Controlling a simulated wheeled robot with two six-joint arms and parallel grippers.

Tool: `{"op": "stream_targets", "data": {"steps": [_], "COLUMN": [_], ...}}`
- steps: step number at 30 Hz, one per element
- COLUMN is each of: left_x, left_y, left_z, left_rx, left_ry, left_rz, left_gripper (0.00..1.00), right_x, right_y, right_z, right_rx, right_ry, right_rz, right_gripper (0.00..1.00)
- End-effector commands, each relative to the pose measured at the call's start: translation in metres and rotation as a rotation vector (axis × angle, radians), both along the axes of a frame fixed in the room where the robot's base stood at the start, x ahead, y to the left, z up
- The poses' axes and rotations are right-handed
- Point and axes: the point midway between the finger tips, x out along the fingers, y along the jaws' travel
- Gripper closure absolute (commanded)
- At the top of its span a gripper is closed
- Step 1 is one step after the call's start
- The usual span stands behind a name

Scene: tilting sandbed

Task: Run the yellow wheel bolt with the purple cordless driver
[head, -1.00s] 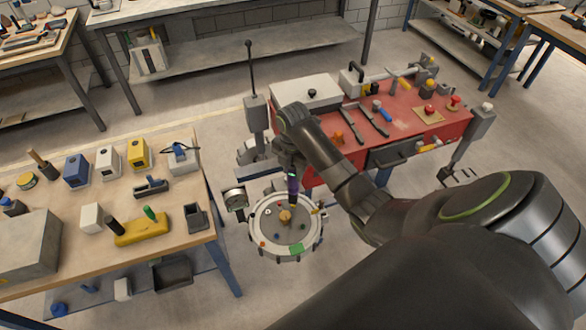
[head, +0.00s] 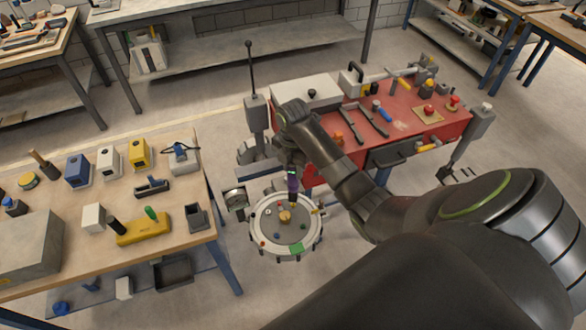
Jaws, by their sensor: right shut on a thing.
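The purple driver (head: 292,184) is upright below my right arm, over the round sandbed (head: 256,238). My right gripper (head: 291,172) is shut on it; its fingers are small and mostly hidden by my wrist. The yellow wheel bolt (head: 285,216) is near the middle of the round bed, just below the driver's lower end. I cannot tell whether the driver's tip touches it. My left gripper does not show.
A red-topped bench (head: 400,125) with tools and red knobs stands behind the bed. A wooden table (head: 90,255) with coloured boxes is at left. A gauge (head: 235,198) sits at the bed's left edge. A tall lever (head: 250,70) rises behind.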

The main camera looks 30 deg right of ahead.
Motion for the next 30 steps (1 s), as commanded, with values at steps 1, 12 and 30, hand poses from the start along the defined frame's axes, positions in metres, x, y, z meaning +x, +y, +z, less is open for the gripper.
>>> {"op": "stream_targets", "data": {"steps": [1,12,30], "left_x": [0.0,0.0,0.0], "left_y": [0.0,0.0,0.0], "left_z": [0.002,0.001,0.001], "left_rx": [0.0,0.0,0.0], "left_ry": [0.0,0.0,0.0], "left_rz": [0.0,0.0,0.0], "left_gripper": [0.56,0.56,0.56], "right_x": [0.001,0.002,0.001], "right_y": [0.0,-0.001,0.0], "right_z": [0.007,0.034,0.047], "right_rx": [-0.001,-0.002,-0.002], "right_ry": [-0.004,-0.007,-0.005], "right_rz": [0.001,0.001,0.0], "right_gripper": [0.93,0.93,0.93]}}
